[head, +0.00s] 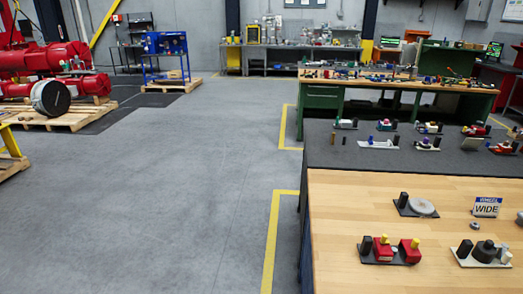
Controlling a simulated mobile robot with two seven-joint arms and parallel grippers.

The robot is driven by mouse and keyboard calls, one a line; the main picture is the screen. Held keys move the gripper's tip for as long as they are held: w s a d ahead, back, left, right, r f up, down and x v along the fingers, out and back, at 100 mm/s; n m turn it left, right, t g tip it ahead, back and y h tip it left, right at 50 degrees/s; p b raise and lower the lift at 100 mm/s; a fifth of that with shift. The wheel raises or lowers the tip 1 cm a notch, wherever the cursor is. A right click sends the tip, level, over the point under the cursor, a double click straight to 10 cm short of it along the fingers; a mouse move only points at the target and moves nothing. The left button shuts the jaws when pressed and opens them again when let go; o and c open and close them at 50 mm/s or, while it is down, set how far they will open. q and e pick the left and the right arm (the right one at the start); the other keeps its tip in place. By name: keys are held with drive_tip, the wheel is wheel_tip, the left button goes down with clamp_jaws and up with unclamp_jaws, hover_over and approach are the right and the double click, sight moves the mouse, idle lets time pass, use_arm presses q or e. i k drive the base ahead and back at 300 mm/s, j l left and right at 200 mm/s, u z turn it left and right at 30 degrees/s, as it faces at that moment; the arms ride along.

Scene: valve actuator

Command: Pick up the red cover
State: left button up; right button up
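Two small red parts with yellow tops sit on a dark base on the near wooden table, at the lower right of the head view: a left red part (382,252) and a right red part (409,254). A black upright piece stands at the left end of this base (374,260). I cannot tell which red part, if either, is the red cover. Other small red parts (503,147) lie on the dark mat farther back. Neither of my grippers is in view.
Grey floor (170,210) to the left is open. Large red actuators (45,57) rest on pallets at far left.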

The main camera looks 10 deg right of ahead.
sight(386, 247)
drive_tip(key=z, duration=1.25)
